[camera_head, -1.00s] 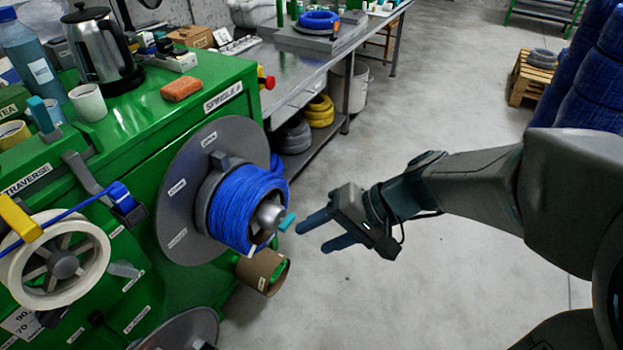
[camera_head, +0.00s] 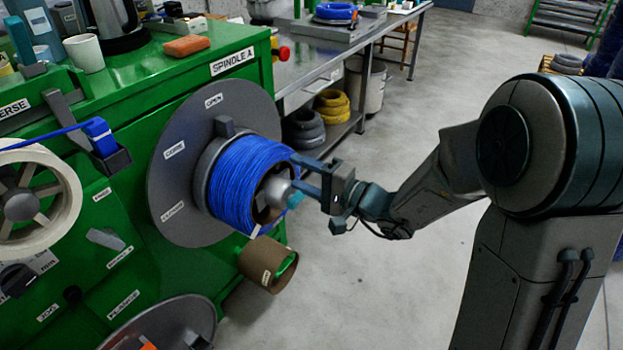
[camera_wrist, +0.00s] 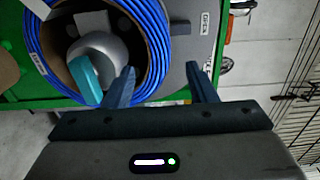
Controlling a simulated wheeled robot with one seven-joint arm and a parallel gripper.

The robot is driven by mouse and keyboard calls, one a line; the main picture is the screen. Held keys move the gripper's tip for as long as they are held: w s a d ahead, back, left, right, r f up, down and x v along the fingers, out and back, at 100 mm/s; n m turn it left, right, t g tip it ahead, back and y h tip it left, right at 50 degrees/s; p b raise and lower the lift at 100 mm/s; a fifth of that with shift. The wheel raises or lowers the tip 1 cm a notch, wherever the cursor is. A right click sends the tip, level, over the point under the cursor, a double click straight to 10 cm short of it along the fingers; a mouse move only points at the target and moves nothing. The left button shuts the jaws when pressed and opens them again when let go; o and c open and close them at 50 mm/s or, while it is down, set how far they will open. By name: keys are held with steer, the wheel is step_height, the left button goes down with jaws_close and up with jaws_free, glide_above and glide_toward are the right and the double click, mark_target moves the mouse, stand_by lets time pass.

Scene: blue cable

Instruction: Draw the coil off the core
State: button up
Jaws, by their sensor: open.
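The blue coil (camera_head: 243,182) sits around the core on the spindle, in front of a round grey flange (camera_head: 178,150). In the wrist view the coil (camera_wrist: 155,40) surrounds a brown inner sleeve and a grey rounded core end (camera_wrist: 100,52) with a teal tab (camera_wrist: 85,82). My gripper (camera_head: 294,172) is open at the coil's right front side. In the wrist view my gripper (camera_wrist: 161,70) has its left finger over the coil's inner edge and its right finger outside the coil, before the flange. Whether either finger touches the coil cannot be told.
A brown cardboard tube (camera_head: 268,264) is below the coil. The green machine (camera_head: 135,85) carries an orange block (camera_head: 187,46) and a white cup (camera_head: 84,53). A metal bench (camera_head: 330,60) stands behind.

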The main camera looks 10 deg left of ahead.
mark_target(271, 157)
steer(key=x, duration=0.7)
steer(key=shift+a+f+b, duration=0.1)
steer(key=shift+b, duration=0.3)
steer(key=shift+b+x, duration=0.35)
steer(key=shift+x, duration=0.65)
jaws_close()
steer(key=shift+r, duration=0.25)
steer(key=shift+r, duration=0.45)
steer(key=shift+b+v, duration=0.65)
steer(key=shift+v, duration=0.35)
stand_by(1.1)
